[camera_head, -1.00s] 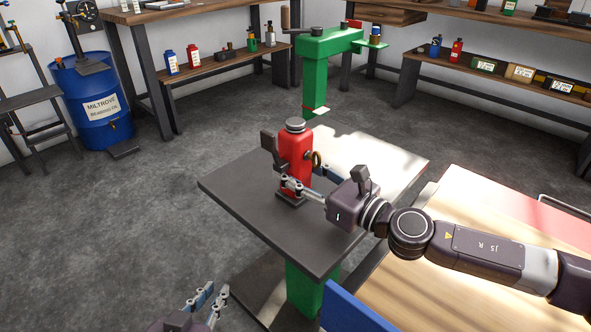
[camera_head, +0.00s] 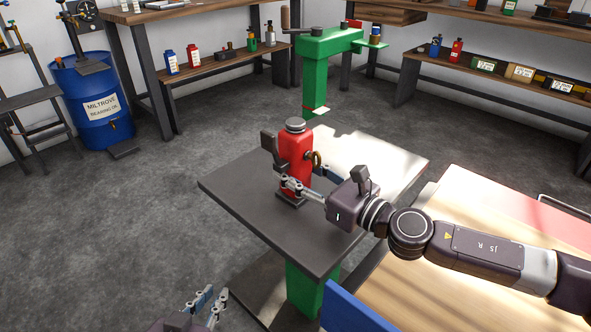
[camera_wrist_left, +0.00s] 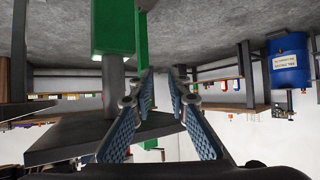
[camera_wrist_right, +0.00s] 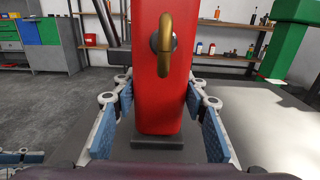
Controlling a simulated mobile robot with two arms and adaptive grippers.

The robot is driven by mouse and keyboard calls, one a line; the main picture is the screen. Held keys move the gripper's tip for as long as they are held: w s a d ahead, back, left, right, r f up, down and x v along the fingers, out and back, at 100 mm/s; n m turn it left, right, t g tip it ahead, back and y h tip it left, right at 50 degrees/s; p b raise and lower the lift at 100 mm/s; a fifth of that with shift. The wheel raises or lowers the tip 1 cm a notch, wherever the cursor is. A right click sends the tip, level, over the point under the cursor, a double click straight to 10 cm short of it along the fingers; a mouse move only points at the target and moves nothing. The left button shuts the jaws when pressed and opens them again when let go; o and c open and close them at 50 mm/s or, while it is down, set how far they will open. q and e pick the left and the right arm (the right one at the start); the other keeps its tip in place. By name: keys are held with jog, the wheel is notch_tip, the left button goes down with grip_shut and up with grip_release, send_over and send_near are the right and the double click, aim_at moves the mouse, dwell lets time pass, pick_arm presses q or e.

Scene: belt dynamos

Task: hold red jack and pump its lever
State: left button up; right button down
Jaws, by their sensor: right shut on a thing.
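The red jack (camera_head: 296,156) stands upright on the dark top of a green-legged stand (camera_head: 236,196) in the head view. It has a grey cap, a brass ring on its side and a dark lever (camera_head: 269,146) on its left. My right gripper (camera_head: 303,186) is shut on the jack's lower body. In the right wrist view the red body (camera_wrist_right: 162,95) stands between the right gripper's fingers (camera_wrist_right: 160,110), with the brass ring facing me. My left gripper (camera_head: 208,304) is low at the bottom edge, apart from the jack. Its fingers are spread and empty in the left wrist view (camera_wrist_left: 165,95).
A wooden table (camera_head: 440,275) lies to the right of the stand, under my right arm. A green post (camera_head: 315,85) rises behind. A blue drum (camera_head: 92,105) is at the back left. Shelves line the back wall. The floor left of the stand is clear.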

pick_arm(q)
jog(key=shift+f, duration=0.1)
jog(key=shift+c, duration=1.4)
jog(key=shift+w+r, duration=0.2)
jog(key=shift+r, duration=0.05)
grip_shut()
jog(key=w+d+r+t+h, duration=0.1)
jog(key=w+r+t, duration=0.1)
jog(key=r, duration=0.1)
jog(key=w+d+r+t+h, duration=0.1)
jog(key=w+r+t+h, duration=0.1)
jog(key=r, duration=0.1)
jog(key=w+d+r+t+h, duration=0.1)
jog(key=w+r+t, duration=0.1)
jog(key=w+r, duration=0.1)
jog(key=shift+d+r+m, duration=0.1)
jog(key=shift+r+m, duration=0.05)
jog(key=shift+m, duration=0.25)
jog(key=s+r+m+t+h, duration=0.1)
jog(key=s+r+m+h, duration=0.3)
jog(key=r+h, duration=0.6)
jog(key=shift+s+a+m+h, duration=0.25)
jog(key=shift+a+m+h, duration=0.2)
jog(key=shift+m+h, duration=0.7)
